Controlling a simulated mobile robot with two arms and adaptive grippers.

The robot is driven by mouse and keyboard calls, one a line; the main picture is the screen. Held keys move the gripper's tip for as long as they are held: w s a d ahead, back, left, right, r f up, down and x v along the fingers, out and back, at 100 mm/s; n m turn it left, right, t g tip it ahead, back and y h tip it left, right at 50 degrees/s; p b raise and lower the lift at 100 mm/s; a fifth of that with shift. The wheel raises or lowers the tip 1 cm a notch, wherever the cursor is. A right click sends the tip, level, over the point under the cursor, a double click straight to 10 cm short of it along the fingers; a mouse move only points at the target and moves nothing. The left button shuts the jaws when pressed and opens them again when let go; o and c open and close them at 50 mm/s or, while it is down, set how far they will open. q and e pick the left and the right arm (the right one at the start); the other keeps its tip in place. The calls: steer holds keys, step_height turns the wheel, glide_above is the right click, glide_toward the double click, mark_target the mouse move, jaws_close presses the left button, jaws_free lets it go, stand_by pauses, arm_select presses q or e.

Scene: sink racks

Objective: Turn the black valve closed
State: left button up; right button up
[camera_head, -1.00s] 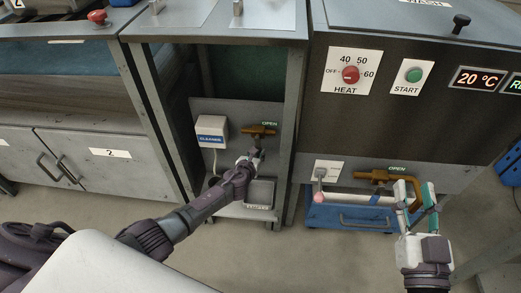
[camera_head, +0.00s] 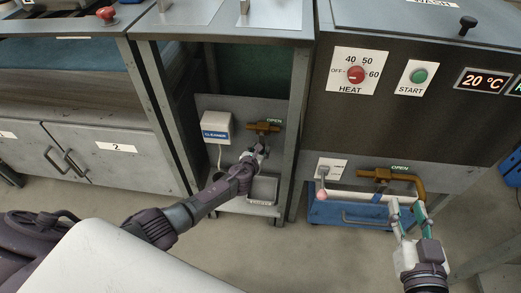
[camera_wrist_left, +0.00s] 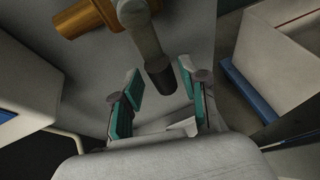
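The valve (camera_wrist_left: 146,45) is a grey lever with a dark end, hanging from a brass pipe (camera_wrist_left: 82,18) in the left wrist view. In the left wrist view my left gripper (camera_wrist_left: 160,82) is open. Its teal-padded fingers stand on either side of the lever's dark end, with gaps showing. My right gripper (camera_head: 406,207) is open and empty, in front of the right-hand cabinet.
A white CLEANER box (camera_head: 216,126) hangs left of the valve. A grey tray (camera_head: 262,189) is below it. A cabinet leg (camera_head: 296,130) stands to the right.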

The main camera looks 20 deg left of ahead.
arm_select(q)
steer(key=shift+d, duration=0.1)
steer(key=a+v, duration=0.1)
steer(key=v, duration=1.1)
steer(key=shift+d, duration=0.45)
